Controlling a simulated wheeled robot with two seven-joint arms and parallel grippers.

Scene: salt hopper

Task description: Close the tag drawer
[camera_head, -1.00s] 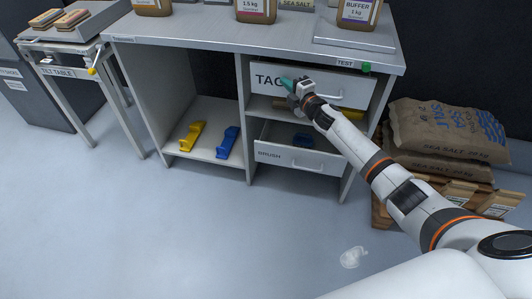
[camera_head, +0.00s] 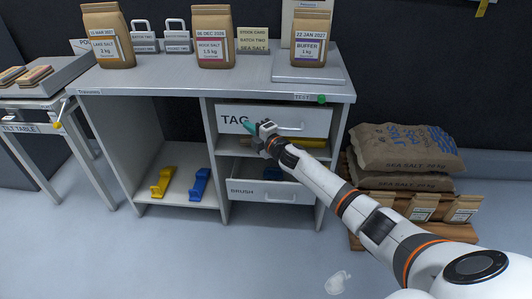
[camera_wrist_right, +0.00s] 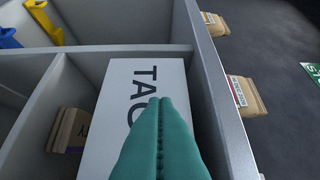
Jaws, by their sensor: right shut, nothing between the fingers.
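The tag drawer (camera_head: 232,119) is the white front lettered TAG, at the top of the cabinet's right-hand column, with a bar handle (camera_head: 292,127). Its front sits just under the table top, and no drawer inside shows above it. It also shows in the right wrist view (camera_wrist_right: 113,105). My right gripper (camera_head: 249,127) is shut and empty, its teal fingertips at the front beside the letter G, left of the handle. In the right wrist view the fingers (camera_wrist_right: 160,100) cover part of the lettering; I cannot tell whether they touch. My left gripper is out of view.
The brush drawer (camera_head: 243,190) below stands partly open with a blue item inside. A yellow holder (camera_head: 161,183) and a blue holder (camera_head: 199,185) stand in the left bay. Salt sacks (camera_head: 408,149) are stacked at the right.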

